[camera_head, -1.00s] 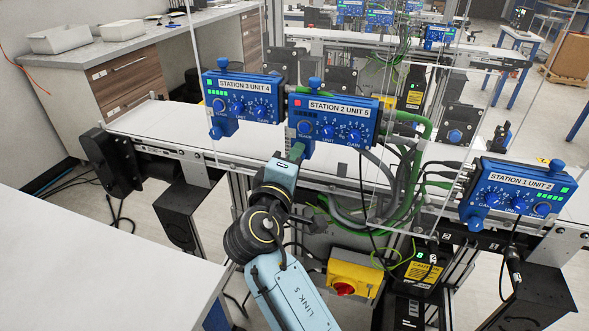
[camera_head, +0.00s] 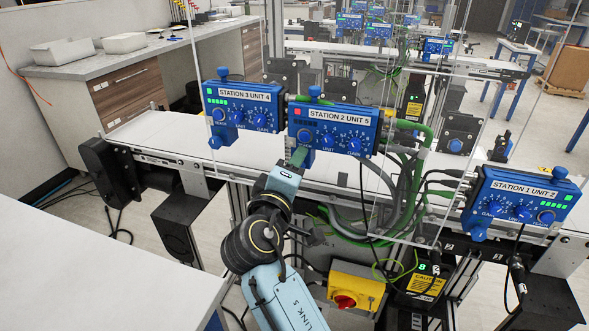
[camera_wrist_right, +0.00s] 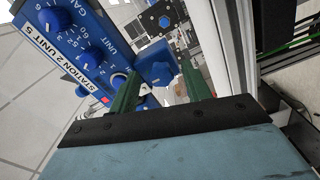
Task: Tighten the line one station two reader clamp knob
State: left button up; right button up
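The station 2 reader (camera_head: 333,128), labelled "STATION 2 UNIT 5", is a blue box with a lit red light and dials, on the near conveyor. It also shows tilted in the wrist view (camera_wrist_right: 75,55). My right gripper (camera_head: 299,156) is just below its left part. In the wrist view my right gripper (camera_wrist_right: 160,85) is open, its green fingers on either side of a blue knob (camera_wrist_right: 160,73) at the reader's lower edge. Contact with the knob cannot be told. My right gripper hides this knob in the head view. My left gripper is not in view.
Reader "STATION 3 UNIT 4" (camera_head: 243,105) stands close on the left, and "STATION 1 UNIT 2" (camera_head: 520,202) on the right, both with green lights. Grey and green cables (camera_head: 400,190) hang right of the gripper. A yellow box with a red button (camera_head: 352,288) sits below.

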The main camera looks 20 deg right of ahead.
jog(key=v, duration=0.7)
jog(key=shift+s+a+b, duration=0.2)
jog(key=shift+s+b, duration=0.05)
jog(key=shift+b, duration=0.05)
